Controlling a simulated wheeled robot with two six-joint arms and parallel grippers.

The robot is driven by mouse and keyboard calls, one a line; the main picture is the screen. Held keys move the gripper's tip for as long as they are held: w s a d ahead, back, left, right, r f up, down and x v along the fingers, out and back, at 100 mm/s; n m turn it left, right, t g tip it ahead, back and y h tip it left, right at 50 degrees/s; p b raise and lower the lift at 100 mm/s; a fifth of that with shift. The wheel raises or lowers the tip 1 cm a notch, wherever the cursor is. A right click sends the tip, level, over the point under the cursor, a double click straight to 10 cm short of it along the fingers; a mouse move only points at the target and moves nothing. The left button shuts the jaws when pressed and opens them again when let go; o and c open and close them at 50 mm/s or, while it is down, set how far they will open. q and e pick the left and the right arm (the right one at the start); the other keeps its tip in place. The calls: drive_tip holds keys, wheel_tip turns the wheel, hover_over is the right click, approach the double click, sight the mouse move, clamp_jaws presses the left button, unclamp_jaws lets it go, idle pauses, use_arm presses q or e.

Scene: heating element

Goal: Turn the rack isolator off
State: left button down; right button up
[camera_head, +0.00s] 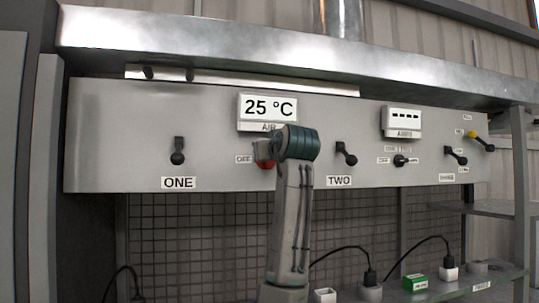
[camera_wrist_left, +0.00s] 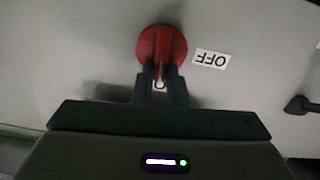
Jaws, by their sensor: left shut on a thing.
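The red rotary isolator (camera_wrist_left: 175,42) is on the grey panel, with a round base and a raised bar handle. In the left wrist view its bar stands upright in the picture, and the OFF label (camera_wrist_left: 212,59) is to one side of it, upside down. My left gripper (camera_wrist_left: 160,82) has its two dark fingers closed on the lower end of the bar. In the head view only a bit of the red isolator (camera_head: 266,165) shows, with the OFF label (camera_head: 244,159) to its left. My left wrist hides the rest. My right gripper is not in view.
Black toggles stand out above ONE (camera_head: 178,158) and TWO (camera_head: 345,150), and more switches (camera_head: 400,160) are at the right. A display (camera_head: 268,107) reads 25 °C; another (camera_head: 403,117) shows dashes. Plugs, cables and a green box (camera_head: 415,283) are below. A metal ledge overhangs the panel.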

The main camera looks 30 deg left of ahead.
use_arm(q)
drive_tip(key=shift+s+a+f+n+b, duration=0.3)
drive_tip(key=shift+n+b, duration=0.6)
drive_tip(key=shift+n, duration=1.85)
drive_tip(key=shift+s+a+f+n+b, duration=0.15)
drive_tip(key=shift+f+n+b, duration=0.6)
drive_tip(key=shift+n, duration=1.95)
drive_tip(key=shift+s+a+f+n+b, duration=0.15)
drive_tip(key=shift+n+b, duration=0.95)
drive_tip(key=shift+n, duration=1.65)
drive_tip(key=c, duration=1.7)
unclamp_jaws()
drive_tip(key=shift+o, duration=1.3)
drive_tip(key=shift+s+d, duration=0.1)
drive_tip(key=shift+s, duration=0.05)
drive_tip(key=shift+s+r, duration=0.15)
